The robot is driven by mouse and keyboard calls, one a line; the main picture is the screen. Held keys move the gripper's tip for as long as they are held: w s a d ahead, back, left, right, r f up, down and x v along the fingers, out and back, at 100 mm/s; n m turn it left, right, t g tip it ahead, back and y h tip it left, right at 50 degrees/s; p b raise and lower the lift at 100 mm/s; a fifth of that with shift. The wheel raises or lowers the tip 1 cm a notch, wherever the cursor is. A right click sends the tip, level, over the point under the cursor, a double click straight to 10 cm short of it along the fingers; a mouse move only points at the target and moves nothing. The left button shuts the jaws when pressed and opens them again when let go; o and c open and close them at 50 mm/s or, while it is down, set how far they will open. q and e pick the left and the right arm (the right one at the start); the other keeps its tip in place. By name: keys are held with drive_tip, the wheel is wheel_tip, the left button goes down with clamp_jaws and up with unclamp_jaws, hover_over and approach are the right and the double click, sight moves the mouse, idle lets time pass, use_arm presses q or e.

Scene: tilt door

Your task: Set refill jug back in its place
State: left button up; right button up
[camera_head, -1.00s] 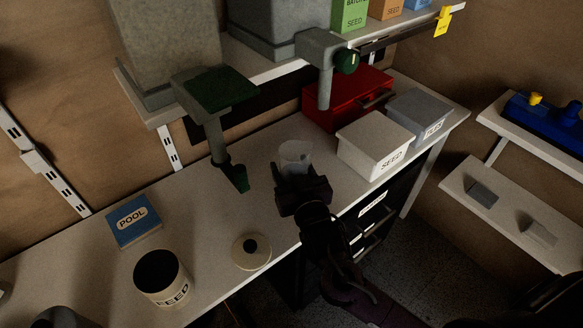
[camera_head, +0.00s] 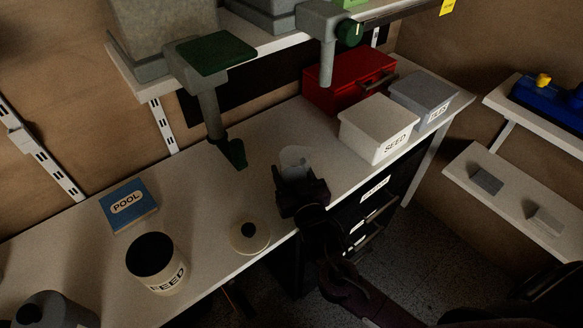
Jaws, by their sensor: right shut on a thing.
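The refill jug appears to be the pale translucent cup (camera_head: 295,156) on or just above the workbench, near the bench's middle. My right gripper (camera_head: 297,180) is at its near side and shut on it. The gripper covers the jug's lower part, so I cannot tell whether its base touches the bench. My left gripper is not in view.
A white seed box (camera_head: 378,128), a grey box (camera_head: 422,98) and a red case (camera_head: 345,82) stand to the right. A feed tin (camera_head: 158,264), round lid (camera_head: 249,237) and blue POOL box (camera_head: 127,205) are left.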

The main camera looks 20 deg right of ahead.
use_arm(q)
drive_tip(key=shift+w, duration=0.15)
use_arm(e)
drive_tip(key=shift+f, duration=0.15)
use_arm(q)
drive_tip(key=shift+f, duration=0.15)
use_arm(e)
drive_tip(key=shift+f, duration=0.35)
drive_tip(key=o, duration=1.7)
drive_tip(key=shift+s, duration=0.15)
drive_tip(key=s, duration=0.7)
drive_tip(key=shift+s, duration=0.15)
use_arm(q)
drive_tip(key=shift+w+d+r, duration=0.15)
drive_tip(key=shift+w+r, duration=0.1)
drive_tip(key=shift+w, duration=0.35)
use_arm(e)
drive_tip(key=shift+s, duration=0.15)
